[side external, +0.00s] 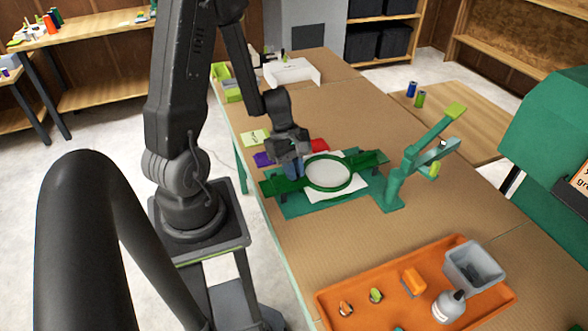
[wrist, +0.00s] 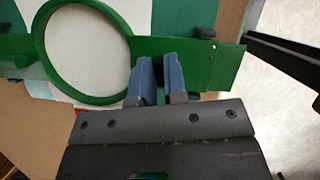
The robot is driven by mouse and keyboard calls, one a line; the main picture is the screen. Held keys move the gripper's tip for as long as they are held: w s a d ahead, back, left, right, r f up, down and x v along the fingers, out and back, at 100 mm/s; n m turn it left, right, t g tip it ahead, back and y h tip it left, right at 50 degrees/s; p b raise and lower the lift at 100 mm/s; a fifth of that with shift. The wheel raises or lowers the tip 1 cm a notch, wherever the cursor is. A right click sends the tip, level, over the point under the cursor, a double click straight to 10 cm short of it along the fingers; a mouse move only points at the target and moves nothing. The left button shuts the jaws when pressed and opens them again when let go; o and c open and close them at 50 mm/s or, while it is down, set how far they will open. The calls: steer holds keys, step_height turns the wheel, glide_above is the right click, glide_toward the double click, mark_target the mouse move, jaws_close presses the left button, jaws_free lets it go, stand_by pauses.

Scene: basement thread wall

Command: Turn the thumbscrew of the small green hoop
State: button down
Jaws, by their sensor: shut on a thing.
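The small green hoop (side external: 328,189) lies flat on the green stand on the table, with white cloth inside its ring. In the wrist view its green ring (wrist: 47,40) is at the upper left. My gripper (side external: 288,166) is at the hoop's left side in the side view. In the wrist view my gripper's blue fingertips (wrist: 157,72) are shut on a small dark piece (wrist: 158,68) beside the ring, apparently the thumbscrew. The fingers hide most of it, so its turn angle cannot be told.
An orange tray (side external: 335,292) with a bottle, a grey bin and small items stands at the front. A green jointed stand (side external: 392,190) rises right of the hoop. Purple, red and yellow-green pieces lie behind it. The table's middle right is clear.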

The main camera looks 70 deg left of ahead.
steer(key=c, duration=1.2)
jaws_free()
steer(key=shift+o, duration=0.2)
steer(key=shift+r, duration=0.1)
steer(key=v, duration=1.3)
steer(key=shift+a+r, duration=0.25)
steer(key=shift+o, duration=0.2)
